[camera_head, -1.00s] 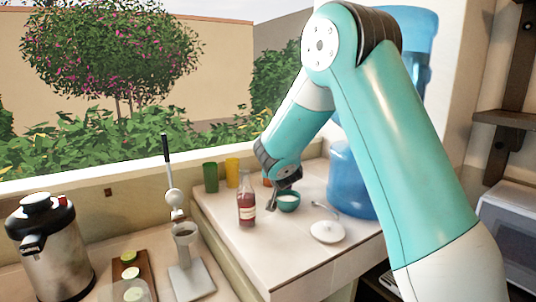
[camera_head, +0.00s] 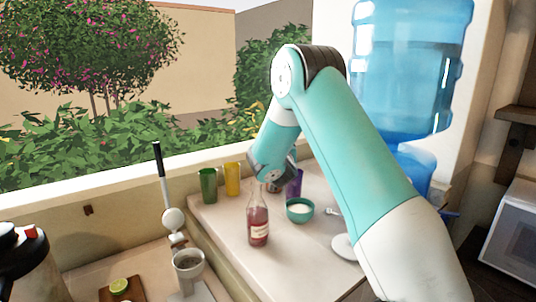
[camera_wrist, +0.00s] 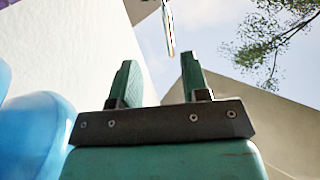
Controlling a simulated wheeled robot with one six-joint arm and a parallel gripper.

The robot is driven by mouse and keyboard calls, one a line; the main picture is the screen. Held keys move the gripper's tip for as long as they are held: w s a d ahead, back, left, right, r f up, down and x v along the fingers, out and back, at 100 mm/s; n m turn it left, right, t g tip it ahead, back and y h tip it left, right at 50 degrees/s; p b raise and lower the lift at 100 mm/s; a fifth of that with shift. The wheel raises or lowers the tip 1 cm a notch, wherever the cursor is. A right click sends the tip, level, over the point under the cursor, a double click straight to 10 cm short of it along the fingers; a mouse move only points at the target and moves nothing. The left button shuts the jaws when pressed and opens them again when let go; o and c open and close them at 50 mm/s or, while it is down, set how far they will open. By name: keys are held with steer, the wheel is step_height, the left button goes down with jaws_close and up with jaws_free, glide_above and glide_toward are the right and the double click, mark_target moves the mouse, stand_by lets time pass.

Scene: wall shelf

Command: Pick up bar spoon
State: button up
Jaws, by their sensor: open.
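My gripper (camera_wrist: 158,63) is open in the wrist view, its two green fingers apart. A thin pale strip with a dark edge (camera_wrist: 168,27) shows beyond the fingertips. I cannot tell what it is, and nothing is seen held. In the head view the gripper is mostly hidden behind my forearm, above the back of the counter. A small silver utensil (camera_head: 332,212) lies on the counter right of the teal bowl (camera_head: 299,210), partly hidden by my arm. It may be the bar spoon, but I cannot tell for sure.
A red bottle (camera_head: 258,226) stands in front of the bowl. Green (camera_head: 208,185), yellow (camera_head: 232,179) and purple (camera_head: 295,186) cups stand behind. A white lid (camera_head: 343,246) lies at right. A blue water jug (camera_head: 410,70) stands behind my arm.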

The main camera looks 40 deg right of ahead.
steer(key=p+x, duration=0.5)
steer(key=x, duration=0.5)
steer(key=shift+w+p, duration=0.3)
steer(key=shift+w, duration=0.3)
steer(key=shift+a, duration=0.15)
jaws_close()
